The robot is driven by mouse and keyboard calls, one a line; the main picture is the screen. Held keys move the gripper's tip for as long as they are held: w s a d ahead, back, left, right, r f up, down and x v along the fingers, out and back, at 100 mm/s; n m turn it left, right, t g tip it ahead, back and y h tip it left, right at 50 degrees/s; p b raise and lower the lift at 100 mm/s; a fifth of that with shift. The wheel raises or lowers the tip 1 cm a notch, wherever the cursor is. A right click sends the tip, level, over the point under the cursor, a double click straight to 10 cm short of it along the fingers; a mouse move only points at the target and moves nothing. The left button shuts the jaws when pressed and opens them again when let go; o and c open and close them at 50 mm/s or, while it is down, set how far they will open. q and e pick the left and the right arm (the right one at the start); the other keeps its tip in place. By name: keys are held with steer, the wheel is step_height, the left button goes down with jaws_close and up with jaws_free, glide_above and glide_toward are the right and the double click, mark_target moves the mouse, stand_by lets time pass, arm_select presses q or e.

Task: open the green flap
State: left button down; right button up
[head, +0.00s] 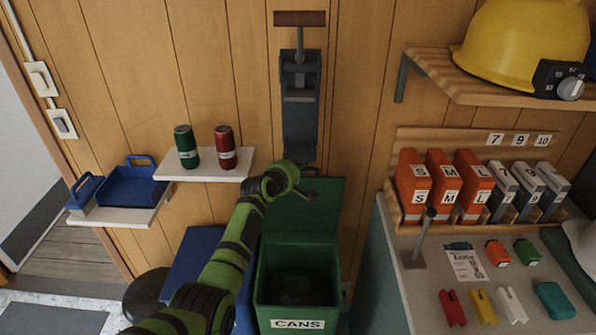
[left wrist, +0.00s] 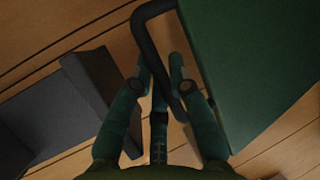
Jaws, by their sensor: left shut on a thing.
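The green flap (head: 322,215) stands raised at the back of the green bin (head: 290,322) labelled CANS, and the bin's dark inside shows from above. In the left wrist view the flap (left wrist: 262,70) fills the right side, with a dark bent handle (left wrist: 150,42) at its edge. My left gripper (head: 305,192) is at the flap's upper left edge. In the left wrist view its fingers (left wrist: 160,82) are shut on the handle. The fingertips are small and partly hidden in the head view. My right gripper is not in view.
A grey wall-mounted device (head: 300,105) with a brown handle is above the flap. A blue bin (head: 195,250) is left of the green bin, partly behind my arm. A shelf (head: 210,168) with two cans is at left; a cluttered counter (head: 425,290) is at right.

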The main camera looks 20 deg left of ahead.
arm_select(q)
steer(key=shift+f, duration=0.2)
steer(key=c, duration=1.1)
jaws_free()
steer(key=shift+c, duration=0.2)
steer(key=v, duration=1.2)
